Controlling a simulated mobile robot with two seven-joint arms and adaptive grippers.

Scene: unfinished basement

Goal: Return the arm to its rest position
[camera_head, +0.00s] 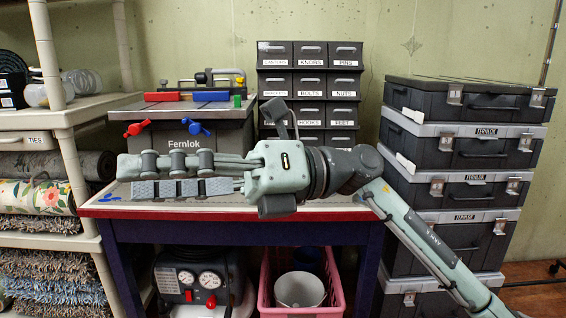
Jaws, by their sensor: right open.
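My right arm (432,246) comes in from the lower right and bends to the left at the wrist. My right gripper (130,178) points left across the front of the workbench (240,213). Its two long fingers lie one above the other with a gap between them, and I see nothing held in it. It hides part of the bench top and the lower front of the grey Fernlok box (200,136). Whether the fingers touch the bench I cannot tell. My left gripper is not in view.
Labelled drawers (310,82) stand at the back of the bench. Stacked Fernlok cases (455,190) rise on the right, close to my right arm. A shelf (55,114) with rolled rugs is on the left. A pink crate (336,290) and a compressor (195,280) sit below the bench.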

